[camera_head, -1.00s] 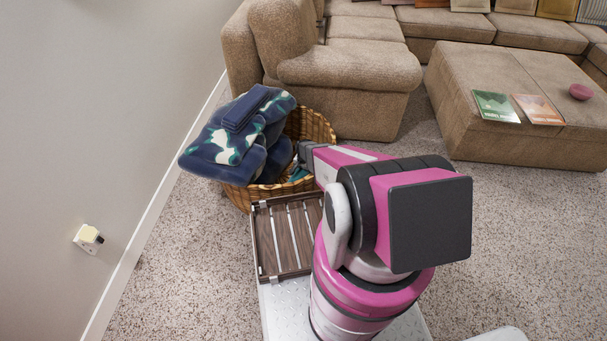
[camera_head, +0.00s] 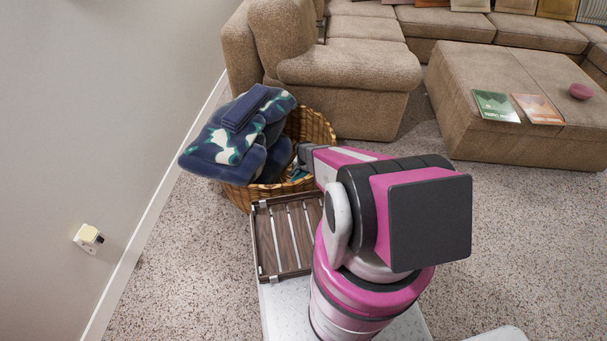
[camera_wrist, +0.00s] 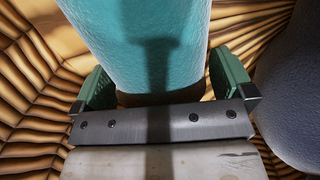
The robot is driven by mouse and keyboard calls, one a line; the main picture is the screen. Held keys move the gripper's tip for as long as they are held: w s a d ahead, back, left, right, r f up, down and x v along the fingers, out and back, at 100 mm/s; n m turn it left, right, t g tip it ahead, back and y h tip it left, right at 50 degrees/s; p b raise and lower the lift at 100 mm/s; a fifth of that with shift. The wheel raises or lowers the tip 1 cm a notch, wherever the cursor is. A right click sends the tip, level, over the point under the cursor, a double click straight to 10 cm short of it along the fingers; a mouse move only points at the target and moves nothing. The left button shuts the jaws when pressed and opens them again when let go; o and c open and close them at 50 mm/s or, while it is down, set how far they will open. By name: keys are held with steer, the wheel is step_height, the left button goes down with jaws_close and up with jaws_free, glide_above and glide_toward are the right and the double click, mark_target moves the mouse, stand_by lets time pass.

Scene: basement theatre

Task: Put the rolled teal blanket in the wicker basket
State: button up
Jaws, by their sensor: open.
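The rolled teal blanket (camera_wrist: 140,40) fills the upper middle of the wrist view, inside the wicker basket (camera_wrist: 35,75). Only a sliver of teal shows in the head view, beside my gripper. The wicker basket (camera_head: 315,125) stands on the carpet by the sofa's end. My gripper (camera_wrist: 160,68) is open, with one green finger on each side of the teal roll; whether they touch it is unclear. In the head view my arm reaches over the basket's right rim and hides part of it.
A folded navy patterned blanket (camera_head: 220,140) lies heaped over the basket's left side, overhanging the rim near the wall. A dark rounded object (camera_wrist: 290,90) is close on the right in the wrist view. The sofa (camera_head: 345,85) stands behind; open carpet (camera_head: 530,240) lies right.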

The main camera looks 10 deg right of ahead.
step_height(320, 180, up, 12)
steer(key=shift+s+f, duration=0.1)
steer(key=s+a+r+n, duration=0.1)
steer(key=s+r+n, duration=0.1)
steer(key=s+r, duration=0.5)
steer(key=s+r+n, duration=0.3)
steer(key=s+r, duration=0.4)
steer(key=r, duration=0.9)
steer(key=s+a+r+n, duration=0.1)
steer(key=s+r+n, duration=0.1)
steer(key=s+r, duration=0.6)
step_height(320, 180, up, 3)
steer(key=shift+a+r+n, duration=0.15)
steer(key=shift+a+n, duration=0.15)
